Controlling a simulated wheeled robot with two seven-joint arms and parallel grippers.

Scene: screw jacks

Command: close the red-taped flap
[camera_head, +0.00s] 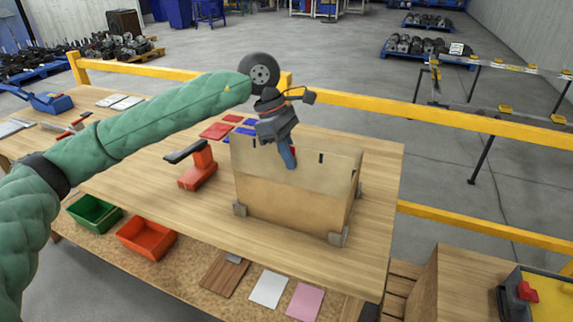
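A cardboard box (285,205) stands on the wooden workbench. A lighter cardboard flap (336,167) with dark slots runs along its upper front; I cannot tell its exact tilt. A small patch of red (294,150) shows beside my gripper's fingers and may be the red tape, which is mostly hidden. My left gripper (289,160) reaches in from the left and points down, with its blue fingertips in front of or against the flap. The fingers look close together, but whether anything is between them is hidden. My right gripper is out of view.
Grey brackets (338,237) sit at the box's lower corners. A red screw jack (198,170) stands left of the box. Red and blue pieces (218,130) lie behind it. Green (94,211) and orange (146,238) bins are at the lower left. The bench right of the box is clear.

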